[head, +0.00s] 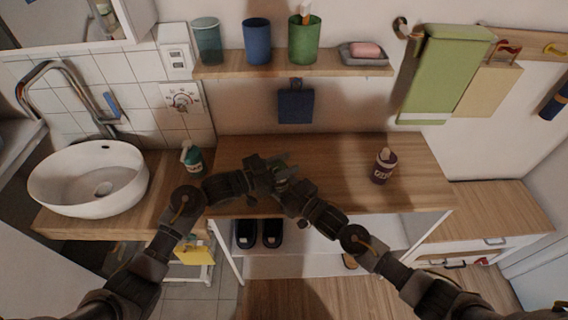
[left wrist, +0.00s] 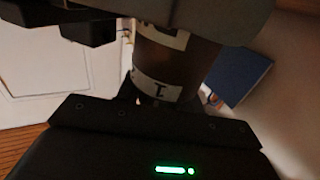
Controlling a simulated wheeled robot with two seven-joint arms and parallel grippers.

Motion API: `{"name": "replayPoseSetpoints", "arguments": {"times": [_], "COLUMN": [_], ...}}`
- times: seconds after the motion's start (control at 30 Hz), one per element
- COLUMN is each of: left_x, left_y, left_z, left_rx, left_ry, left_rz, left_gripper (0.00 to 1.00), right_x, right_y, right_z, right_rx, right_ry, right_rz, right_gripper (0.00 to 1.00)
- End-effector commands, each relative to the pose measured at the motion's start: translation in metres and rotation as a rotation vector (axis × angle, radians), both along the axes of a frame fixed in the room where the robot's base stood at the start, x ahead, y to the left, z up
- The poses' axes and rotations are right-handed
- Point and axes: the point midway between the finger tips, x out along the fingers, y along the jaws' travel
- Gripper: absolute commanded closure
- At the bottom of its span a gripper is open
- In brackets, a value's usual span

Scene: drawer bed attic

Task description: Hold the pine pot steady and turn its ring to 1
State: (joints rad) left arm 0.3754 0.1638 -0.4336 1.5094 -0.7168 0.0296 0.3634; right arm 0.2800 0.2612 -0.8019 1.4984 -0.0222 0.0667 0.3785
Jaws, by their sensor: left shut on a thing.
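The pine pot (left wrist: 175,60) shows in the left wrist view as a brown cylinder. It has a pale band with a dark mark like a 1 (left wrist: 158,88) low on it and another pale marked patch above. My left gripper (head: 272,176) is shut on the pot over the middle of the wooden counter. My right gripper (head: 288,184) meets it from the right, close against it; its fingers are hidden, so I cannot tell whether it is open or shut. In the head view the pot is almost wholly hidden by the grippers.
A dark purple pot (head: 383,167) stands to the right on the counter (head: 345,160). A teal bottle (head: 192,158) and a white basin (head: 88,180) are to the left. A shelf (head: 290,70) with cups runs above. The counter between grippers and purple pot is clear.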

Motion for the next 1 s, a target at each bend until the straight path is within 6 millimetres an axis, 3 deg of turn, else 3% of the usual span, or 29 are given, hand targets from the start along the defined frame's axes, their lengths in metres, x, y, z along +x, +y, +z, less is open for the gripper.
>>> {"name": "replayPoseSetpoints", "arguments": {"times": [0.17, 0.2, 0.37, 0.73, 1.0], "left_x": [-0.001, -0.001, -0.001, -0.003, -0.026], "left_y": [-0.001, -0.001, -0.001, 0.006, 0.052], "left_z": [0.000, 0.000, 0.000, -0.001, -0.001], "left_rx": [0.000, 0.000, 0.000, 0.000, 0.003], "left_ry": [0.000, 0.000, 0.000, -0.001, -0.001], "left_rz": [-0.003, -0.002, -0.001, 0.001, 0.001], "left_gripper": [0.86, 0.60, 0.41, 0.41, 0.41], "right_x": [-0.001, -0.001, -0.001, -0.001, 0.000], "right_y": [0.001, 0.001, 0.001, 0.000, 0.000], "right_z": [-0.001, -0.001, -0.001, -0.001, -0.001], "right_rx": [-0.001, -0.001, -0.001, -0.001, -0.001], "right_ry": [0.002, 0.002, 0.002, 0.002, 0.002], "right_rz": [0.003, 0.003, 0.003, 0.002, 0.000], "right_gripper": [0.75, 0.75, 0.75, 0.75, 0.75]}}
